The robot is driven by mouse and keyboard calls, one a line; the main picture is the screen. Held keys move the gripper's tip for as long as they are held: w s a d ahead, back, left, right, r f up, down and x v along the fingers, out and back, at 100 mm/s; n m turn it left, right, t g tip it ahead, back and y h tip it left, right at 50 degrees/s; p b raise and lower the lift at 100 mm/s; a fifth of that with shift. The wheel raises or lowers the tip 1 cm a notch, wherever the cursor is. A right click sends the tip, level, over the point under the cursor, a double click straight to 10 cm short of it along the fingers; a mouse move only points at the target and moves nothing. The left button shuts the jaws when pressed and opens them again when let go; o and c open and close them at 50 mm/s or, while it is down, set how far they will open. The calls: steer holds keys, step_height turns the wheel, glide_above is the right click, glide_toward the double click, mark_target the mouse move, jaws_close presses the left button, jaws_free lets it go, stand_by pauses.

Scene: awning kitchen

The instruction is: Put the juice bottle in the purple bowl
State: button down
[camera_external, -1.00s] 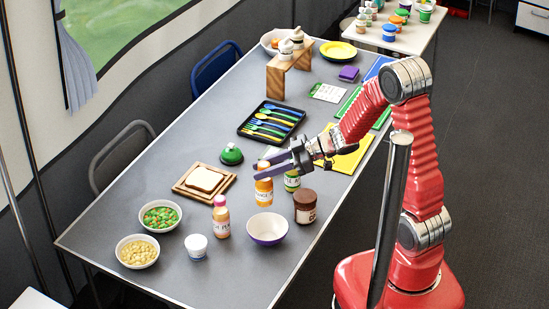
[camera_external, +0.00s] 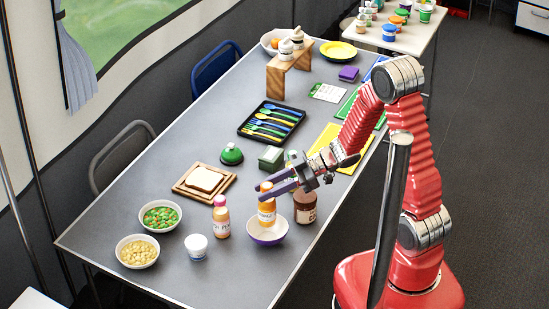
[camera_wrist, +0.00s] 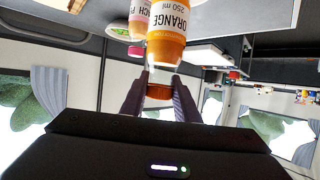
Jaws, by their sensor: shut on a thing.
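The juice bottle (camera_external: 266,211), orange with an orange cap, is upright between the fingers of my gripper (camera_external: 270,192). In the wrist view the bottle (camera_wrist: 167,45) shows its "ORANGE 250 ml" label, and my gripper (camera_wrist: 161,80) is shut on its cap end. The bowl (camera_external: 268,238), white inside with a purple outside, stands on the table right under the bottle. The bottle's lower end overlaps the inside of the bowl in the external view. I cannot tell whether it touches the bowl's bottom.
A peach-labelled bottle (camera_external: 221,217) stands just left of the bowl, and a brown jar (camera_external: 305,208) just right. A white tub (camera_external: 196,246) and bowls of peas and carrots (camera_external: 160,216) and pale chunks (camera_external: 137,252) are further left. The table front (camera_external: 225,282) is clear.

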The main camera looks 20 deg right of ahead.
mark_target(270, 205)
steer(key=shift+f, duration=1.15)
steer(key=shift+f, duration=2.2)
steer(key=c, duration=1.4)
jaws_free()
steer(key=shift+o, duration=0.2)
steer(key=shift+d, duration=0.1)
steer(key=shift+d+r, duration=0.25)
steer(key=shift+d, duration=0.05)
steer(key=v, duration=1.1)
steer(key=shift+d, duration=0.1)
